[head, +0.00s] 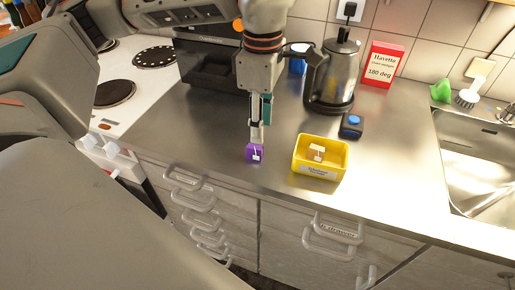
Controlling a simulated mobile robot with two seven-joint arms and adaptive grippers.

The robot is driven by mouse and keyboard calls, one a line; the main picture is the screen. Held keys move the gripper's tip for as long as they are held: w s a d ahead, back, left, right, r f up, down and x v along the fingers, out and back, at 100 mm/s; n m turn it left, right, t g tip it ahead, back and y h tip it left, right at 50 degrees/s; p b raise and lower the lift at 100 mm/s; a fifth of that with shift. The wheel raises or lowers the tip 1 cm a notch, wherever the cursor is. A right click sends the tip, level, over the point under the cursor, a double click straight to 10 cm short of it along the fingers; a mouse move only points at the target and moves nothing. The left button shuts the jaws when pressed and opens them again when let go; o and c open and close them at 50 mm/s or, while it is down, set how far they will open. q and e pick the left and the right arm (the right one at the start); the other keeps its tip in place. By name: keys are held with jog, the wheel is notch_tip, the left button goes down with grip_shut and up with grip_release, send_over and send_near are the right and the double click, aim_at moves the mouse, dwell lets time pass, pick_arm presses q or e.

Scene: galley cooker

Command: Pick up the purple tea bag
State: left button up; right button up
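The purple tea bag (254,153) is a small purple packet with a white tag, near the front edge of the steel counter. My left gripper (257,138) points straight down just above and behind it, with the fingertips at its top edge. The fingers are seen nearly edge-on, so I cannot tell whether they are open or shut on the tea bag. I also cannot tell whether the tea bag rests on the counter or is slightly off it. My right gripper is not in view.
A yellow box (301,163) with a tea bag in it stands just right. Behind are a kettle (337,80), a dark device with a blue button (349,126) and a red-and-white box (383,66). A cooker (126,78) is left, a sink (475,150) right.

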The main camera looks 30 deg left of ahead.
aim_at(258, 148)
pick_arm(q)
jog(key=f, duration=0.7)
jog(key=shift+s+a+f+b, duration=0.15)
jog(key=shift+s+f+b, duration=0.15)
jog(key=shift+s+f, duration=0.05)
jog(key=c, duration=0.9)
